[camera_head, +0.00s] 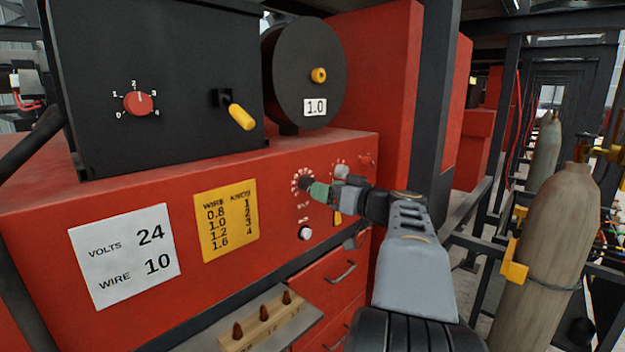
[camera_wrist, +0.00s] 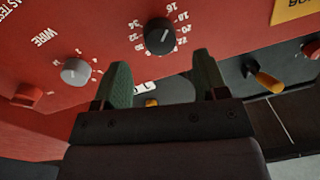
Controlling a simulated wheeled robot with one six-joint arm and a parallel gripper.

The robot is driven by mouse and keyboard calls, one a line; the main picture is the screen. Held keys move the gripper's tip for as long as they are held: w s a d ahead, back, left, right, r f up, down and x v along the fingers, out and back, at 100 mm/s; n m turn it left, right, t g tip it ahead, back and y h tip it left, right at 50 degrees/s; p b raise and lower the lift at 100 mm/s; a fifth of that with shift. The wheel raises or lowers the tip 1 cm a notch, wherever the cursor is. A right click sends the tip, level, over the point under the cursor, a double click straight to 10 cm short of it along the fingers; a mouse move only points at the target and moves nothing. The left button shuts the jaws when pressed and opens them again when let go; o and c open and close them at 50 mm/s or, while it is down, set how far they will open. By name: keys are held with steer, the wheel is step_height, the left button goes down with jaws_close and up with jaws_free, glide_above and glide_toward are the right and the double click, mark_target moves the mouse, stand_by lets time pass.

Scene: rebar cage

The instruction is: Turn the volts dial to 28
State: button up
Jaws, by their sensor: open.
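The black volts dial (camera_wrist: 159,37) is on the red panel, ringed by white numbers, several of them legible from 16 to 34. Its white pointer mark slants to the upper right in the wrist view, toward the low numbers near 16 and 18; the exact setting is unclear. My gripper (camera_wrist: 160,76) is open, with one green finger on each side below the dial and nothing between them. In the head view, my gripper (camera_head: 319,191) is close to the panel at the dial (camera_head: 303,182) and partly hides it. Contact cannot be told.
A grey wire knob (camera_wrist: 75,71) and a red switch (camera_wrist: 27,94) lie beside the dial. A white card (camera_head: 125,257) reads volts 24, wire 10; a yellow chart (camera_head: 226,221) is beside it. A wooden block (camera_head: 262,325) with brown tips stands below. Gas cylinders (camera_head: 555,235) stand right.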

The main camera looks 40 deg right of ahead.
mark_target(307, 184)
steer(key=shift+p+x, duration=0.8)
steer(key=shift+x, duration=1.65)
steer(key=shift+c, duration=0.5)
